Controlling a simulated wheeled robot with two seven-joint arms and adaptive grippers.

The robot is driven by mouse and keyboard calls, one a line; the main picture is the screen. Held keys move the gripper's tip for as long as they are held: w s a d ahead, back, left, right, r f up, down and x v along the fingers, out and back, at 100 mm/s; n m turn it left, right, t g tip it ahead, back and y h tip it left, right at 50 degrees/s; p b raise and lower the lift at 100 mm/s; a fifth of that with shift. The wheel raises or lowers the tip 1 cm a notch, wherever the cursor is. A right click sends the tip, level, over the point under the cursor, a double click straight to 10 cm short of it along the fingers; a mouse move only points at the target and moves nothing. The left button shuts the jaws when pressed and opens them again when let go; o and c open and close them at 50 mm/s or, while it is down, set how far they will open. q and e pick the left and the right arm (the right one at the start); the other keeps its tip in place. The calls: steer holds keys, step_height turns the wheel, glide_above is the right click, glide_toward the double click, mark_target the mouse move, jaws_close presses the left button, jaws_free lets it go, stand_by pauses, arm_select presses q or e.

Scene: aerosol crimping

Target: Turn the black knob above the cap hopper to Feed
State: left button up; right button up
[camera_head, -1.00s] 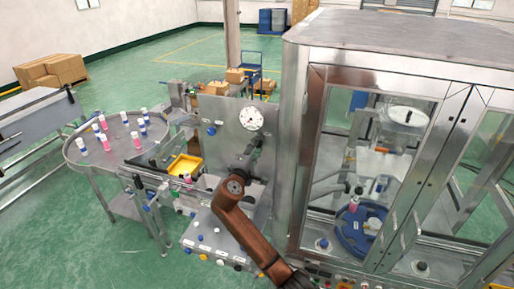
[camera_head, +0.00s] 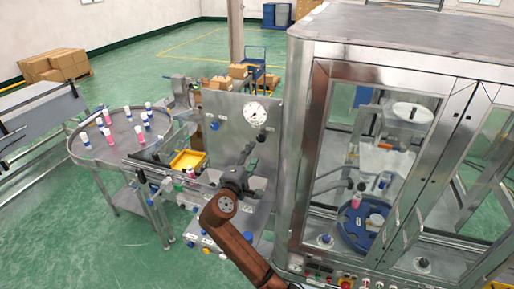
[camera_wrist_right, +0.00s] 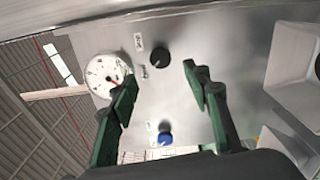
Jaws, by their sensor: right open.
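The black knob (camera_wrist_right: 160,57) sits on an upright grey metal panel (camera_head: 228,108), just beyond and between my right gripper's fingertips in the wrist view, apart from them. It also shows in the head view (camera_head: 262,136), below the gauge. Two small labels (camera_wrist_right: 141,57) stand beside the knob; their text is too small to read surely. My right gripper (camera_wrist_right: 166,80) is open and empty; in the head view it (camera_head: 247,156) is in front of the panel, pointing up towards it. I cannot make out the cap hopper for certain. My left gripper is not in view.
A round white gauge (camera_head: 255,114) and a blue knob (camera_head: 215,126) are on the same panel. A glass-doored metal cabinet (camera_head: 298,140) stands close on the right. A yellow bin (camera_head: 188,160) and a round table (camera_head: 82,155) with several bottles stand to the left.

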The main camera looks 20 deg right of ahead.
steer(key=shift+v, duration=1.65)
